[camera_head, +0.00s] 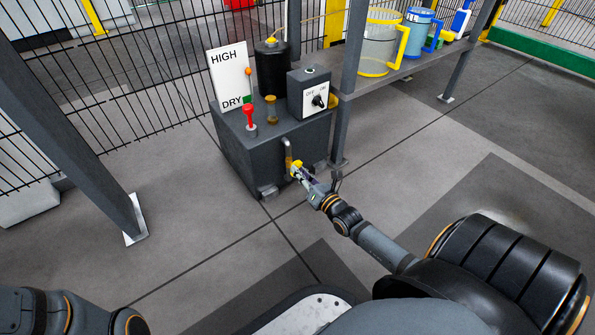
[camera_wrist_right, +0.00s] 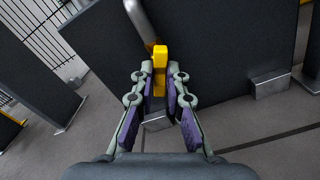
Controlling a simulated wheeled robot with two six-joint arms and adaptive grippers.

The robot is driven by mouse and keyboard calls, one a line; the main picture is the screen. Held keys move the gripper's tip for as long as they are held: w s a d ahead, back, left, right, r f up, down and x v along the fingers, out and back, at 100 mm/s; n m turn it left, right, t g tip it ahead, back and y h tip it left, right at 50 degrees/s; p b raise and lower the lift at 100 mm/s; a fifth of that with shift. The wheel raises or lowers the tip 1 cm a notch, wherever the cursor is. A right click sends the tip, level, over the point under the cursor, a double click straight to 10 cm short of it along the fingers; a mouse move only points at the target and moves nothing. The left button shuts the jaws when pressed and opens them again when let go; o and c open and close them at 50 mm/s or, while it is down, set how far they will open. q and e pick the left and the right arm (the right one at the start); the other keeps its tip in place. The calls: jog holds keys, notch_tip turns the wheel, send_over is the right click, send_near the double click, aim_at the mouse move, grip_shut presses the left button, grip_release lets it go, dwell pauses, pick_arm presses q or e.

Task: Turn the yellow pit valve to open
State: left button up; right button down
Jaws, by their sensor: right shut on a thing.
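The yellow pit valve (camera_head: 295,167) sits at the lower end of a bent pipe (camera_head: 287,148) on the front of a dark grey box unit (camera_head: 243,168). In the right wrist view the yellow valve handle (camera_wrist_right: 160,62) stands between my fingertips, below the grey pipe (camera_wrist_right: 141,22). My right gripper (camera_head: 300,172) is shut on the valve handle; its purple-padded fingers (camera_wrist_right: 160,80) flank it on both sides. The fingers hide part of the handle. My left arm shows at the lower left of the head view, but its gripper is out of frame.
On the box stand a HIGH/DRY sign (camera_head: 230,75), a red-topped lever (camera_head: 249,115), a black cylinder (camera_head: 271,68) and an OFF/ON switch box (camera_head: 310,93). A shelf at right holds a clear jug (camera_head: 378,48) and a blue one (camera_head: 417,32). Grey posts flank the box; open floor lies in front.

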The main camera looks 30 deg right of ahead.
jog(key=shift+n, duration=0.7)
jog(key=n, duration=0.3)
jog(key=shift+f, duration=0.1)
jog(key=c, duration=1.8)
grip_release()
jog(key=shift+n, duration=0.6)
jog(key=o, duration=0.6)
